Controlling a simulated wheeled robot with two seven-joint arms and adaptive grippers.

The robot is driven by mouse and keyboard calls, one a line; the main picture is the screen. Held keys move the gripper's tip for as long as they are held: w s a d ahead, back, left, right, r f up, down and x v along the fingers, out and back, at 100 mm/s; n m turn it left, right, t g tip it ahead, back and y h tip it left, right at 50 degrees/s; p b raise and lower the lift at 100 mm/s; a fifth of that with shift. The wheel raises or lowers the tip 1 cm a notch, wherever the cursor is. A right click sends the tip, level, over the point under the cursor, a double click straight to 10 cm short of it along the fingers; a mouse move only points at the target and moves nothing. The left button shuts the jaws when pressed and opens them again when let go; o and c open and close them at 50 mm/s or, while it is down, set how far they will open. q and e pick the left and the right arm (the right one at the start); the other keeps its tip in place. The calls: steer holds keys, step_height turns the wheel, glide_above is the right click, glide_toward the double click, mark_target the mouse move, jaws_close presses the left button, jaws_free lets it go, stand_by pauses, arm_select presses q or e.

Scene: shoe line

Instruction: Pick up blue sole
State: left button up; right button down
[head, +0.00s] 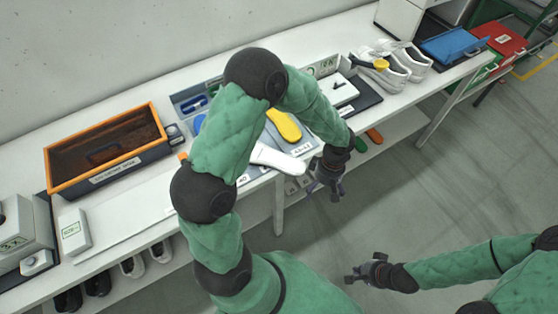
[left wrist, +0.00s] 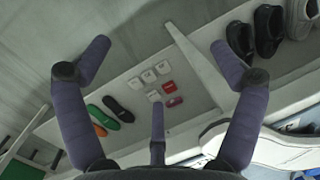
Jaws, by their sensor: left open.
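A blue piece (head: 199,123), likely the blue sole, shows only in part behind my left arm in the head view. A yellow sole (head: 284,125) and a white sole (head: 277,160) lie to its right on the bench, the white one near the front edge. My left gripper (head: 326,184) hangs past the front edge, right of the white sole, with nothing between its fingers. In the left wrist view its fingers (left wrist: 155,75) are spread wide, facing the lower shelf and floor. My right gripper (head: 358,274) is low over the floor; its finger opening is too small to judge.
An orange-rimmed box (head: 108,150) stands on the left of the bench (head: 128,208). White shoes (head: 397,64), a blue tray (head: 452,46) and a red tray (head: 499,39) are at the right. The lower shelf holds dark shoes (left wrist: 268,30) and small boxes (left wrist: 148,76). The floor ahead is clear.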

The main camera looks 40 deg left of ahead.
arm_select(q)
steer(key=w+a+r+n+y, duration=0.2)
steer(key=a+r+n, duration=0.15)
steer(key=r, duration=0.25)
steer(key=w+a+r+n+y, duration=0.1)
steer(key=a+r+n+y, duration=0.15)
steer(key=r+n, duration=0.35)
steer(key=m+b, duration=0.1)
steer(key=b, duration=0.1)
glide_above(296, 166)
steer(key=w+d, duration=0.1)
steer(key=d, duration=0.2)
steer(key=f, duration=0.4)
steer(key=shift+a, duration=0.25)
steer(key=b+x, duration=0.1)
steer(key=x, duration=0.4)
steer(key=shift+w+a, duration=0.15)
steer(key=shift+a, duration=0.1)
steer(key=c, duration=1.7)
